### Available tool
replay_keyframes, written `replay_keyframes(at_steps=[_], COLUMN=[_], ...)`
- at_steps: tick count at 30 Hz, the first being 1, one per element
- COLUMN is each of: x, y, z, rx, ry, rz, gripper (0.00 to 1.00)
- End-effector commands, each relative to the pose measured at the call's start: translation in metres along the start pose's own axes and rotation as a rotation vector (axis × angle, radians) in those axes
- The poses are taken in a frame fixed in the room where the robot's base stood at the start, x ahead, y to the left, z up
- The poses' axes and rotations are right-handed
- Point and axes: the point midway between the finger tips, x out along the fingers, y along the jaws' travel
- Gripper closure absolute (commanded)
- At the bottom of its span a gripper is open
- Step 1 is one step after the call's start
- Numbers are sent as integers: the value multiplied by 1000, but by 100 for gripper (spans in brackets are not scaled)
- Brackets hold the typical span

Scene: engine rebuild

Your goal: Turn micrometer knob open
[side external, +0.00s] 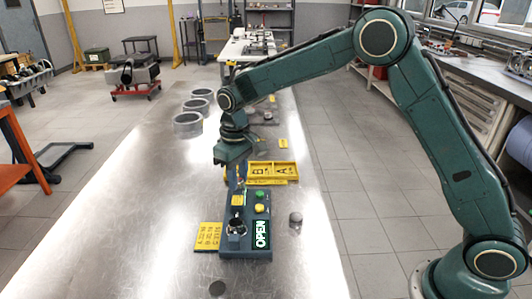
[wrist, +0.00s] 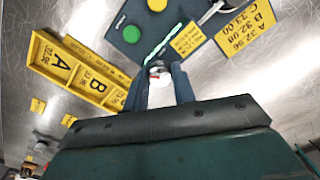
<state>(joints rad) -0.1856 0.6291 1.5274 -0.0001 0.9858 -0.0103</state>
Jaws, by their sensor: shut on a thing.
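The micrometer station is a dark blue box (side external: 262,252) on the metal bench, with green and yellow buttons and a lit display (side external: 262,234) reading OPEN. Its top also shows in the wrist view (wrist: 122,22). My gripper (side external: 237,186) points down at the far end of the box. In the wrist view my gripper (wrist: 160,84) is shut on the micrometer knob (wrist: 158,72), a small pale end between the two dark fingers. The fingers hide most of the knob, and in the side view I cannot make it out.
A yellow tray (side external: 272,181) marked A and B lies just behind the box. A yellow size card (side external: 208,236) lies left of it. A small grey cylinder (side external: 296,218) stands to the right. Several metal rings (side external: 187,124) stand farther back left. The bench's left part is clear.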

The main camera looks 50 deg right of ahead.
Motion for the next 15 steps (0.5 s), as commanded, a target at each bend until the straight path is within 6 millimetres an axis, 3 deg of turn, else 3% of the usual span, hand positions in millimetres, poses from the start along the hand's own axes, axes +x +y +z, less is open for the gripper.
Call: replay_keyframes(at_steps=[15], x=[-1], y=[-1], z=[-1], rx=[491], ry=[4], rz=[-1], gripper=[97])
